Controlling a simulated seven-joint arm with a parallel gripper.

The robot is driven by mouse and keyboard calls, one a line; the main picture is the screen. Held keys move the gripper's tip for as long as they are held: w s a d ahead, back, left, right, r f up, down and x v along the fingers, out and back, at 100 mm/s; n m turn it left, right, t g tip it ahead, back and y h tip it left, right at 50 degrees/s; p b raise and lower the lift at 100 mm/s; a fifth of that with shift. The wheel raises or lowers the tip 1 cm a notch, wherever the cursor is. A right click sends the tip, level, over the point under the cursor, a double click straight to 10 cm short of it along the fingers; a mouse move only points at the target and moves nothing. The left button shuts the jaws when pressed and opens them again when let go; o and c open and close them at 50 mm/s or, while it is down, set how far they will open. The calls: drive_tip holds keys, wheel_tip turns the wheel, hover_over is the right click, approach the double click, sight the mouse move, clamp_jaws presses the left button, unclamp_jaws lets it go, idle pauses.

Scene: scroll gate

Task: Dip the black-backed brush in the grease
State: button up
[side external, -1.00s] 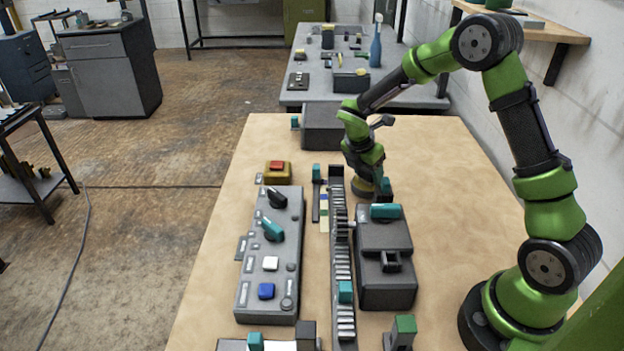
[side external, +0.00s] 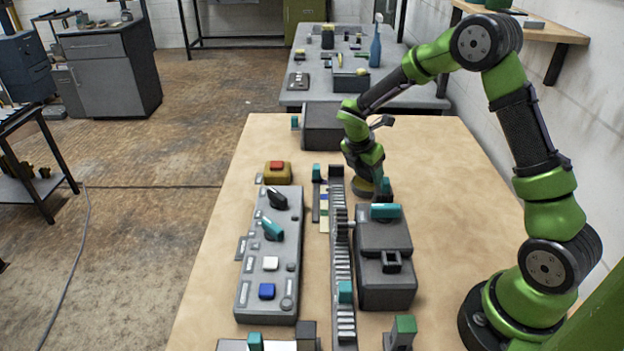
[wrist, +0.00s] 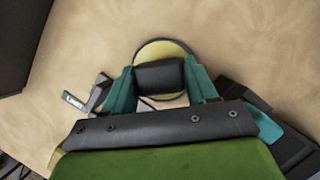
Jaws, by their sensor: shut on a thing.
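My gripper (wrist: 160,77) has its teal fingers shut on a black block, the back of the black-backed brush (wrist: 160,75), in the wrist view. The brush's bristles are hidden beneath its back. A round yellow disc with a dark rim, which looks like the grease (wrist: 163,48), lies directly under the brush and shows around it. I cannot tell whether the bristles touch it. In the side external view my gripper (side external: 374,188) is low over the table, behind the grey box, and the brush cannot be made out there.
A grey box with a teal top piece (side external: 384,235) stands in front of my gripper. A long ribbed strip (side external: 342,265) runs beside it. Further left are a grey control panel (side external: 255,245) and a yellow box with a red button (side external: 277,170). The table's left edge is clear.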

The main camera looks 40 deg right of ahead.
drive_tip(key=shift+r, duration=3.5)
